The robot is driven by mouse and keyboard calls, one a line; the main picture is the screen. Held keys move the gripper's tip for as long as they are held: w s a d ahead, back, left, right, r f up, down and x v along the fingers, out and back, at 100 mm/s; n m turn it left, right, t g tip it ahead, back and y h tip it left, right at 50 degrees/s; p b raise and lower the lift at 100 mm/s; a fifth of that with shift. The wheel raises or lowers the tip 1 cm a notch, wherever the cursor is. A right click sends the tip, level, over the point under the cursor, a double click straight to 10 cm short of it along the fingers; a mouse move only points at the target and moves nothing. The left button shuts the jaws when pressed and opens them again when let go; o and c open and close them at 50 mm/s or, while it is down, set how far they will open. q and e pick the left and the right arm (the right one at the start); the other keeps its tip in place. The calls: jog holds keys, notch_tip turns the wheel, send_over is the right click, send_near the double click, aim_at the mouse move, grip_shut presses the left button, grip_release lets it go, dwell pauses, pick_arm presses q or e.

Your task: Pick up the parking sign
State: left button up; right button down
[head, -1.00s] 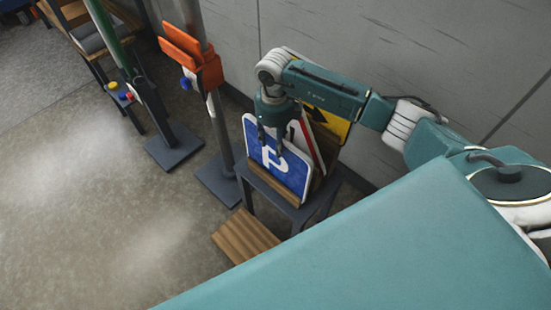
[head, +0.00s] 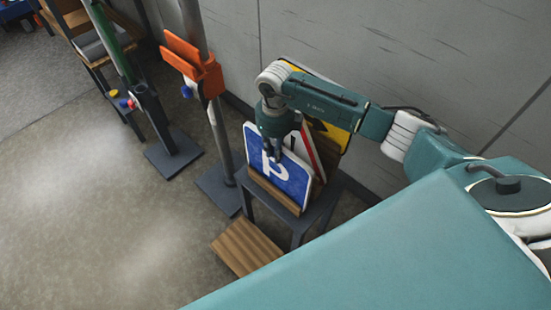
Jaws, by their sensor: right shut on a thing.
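The parking sign (head: 287,179) is a blue square with a white P and a white edge. It leans at the front of a wooden rack (head: 272,191) on a small dark table (head: 317,212). My right gripper (head: 273,156) points down at the sign's top edge and is shut on the sign, covering part of the P. The sign still sits in the rack. My left gripper is out of view.
A red-edged white triangle sign (head: 308,148) and a yellow sign (head: 335,136) stand behind the parking sign. A grey post with an orange clamp (head: 190,62) and a green post (head: 114,45) stand left. A wooden ramp (head: 245,246) lies in front. Wall behind.

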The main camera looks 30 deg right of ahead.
notch_tip(320, 180, up, 20)
jog(key=b, duration=0.3)
dwell(0.6)
